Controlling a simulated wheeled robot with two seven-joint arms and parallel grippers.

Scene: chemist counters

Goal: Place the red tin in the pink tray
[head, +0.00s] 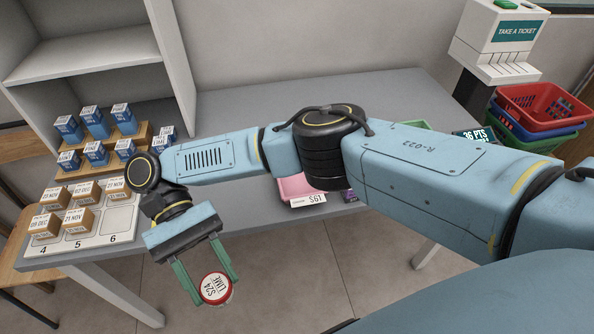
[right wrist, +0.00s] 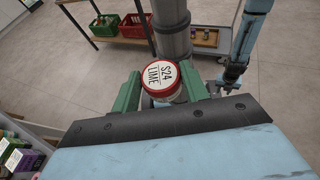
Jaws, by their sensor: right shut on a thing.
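The red tin (head: 215,289) has a white lid label reading "S24 LIME". My right gripper (head: 208,272) is shut on it, with a green finger on each side, and holds it over the floor in front of the counter's front edge. The tin also shows in the right wrist view (right wrist: 161,78), between the fingers of the right gripper (right wrist: 160,90). The pink tray (head: 293,187) lies on the grey counter, to the right of and beyond the tin. My right arm hides most of the tray. A label reading "S61" or similar is at its front.
On the counter's left, several blue boxes (head: 96,121) stand on wooden steps, and several brown boxes (head: 83,189) stand on a numbered board (head: 122,221). A ticket dispenser (head: 497,40) and stacked baskets (head: 541,104) are at right. The counter's back middle is clear.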

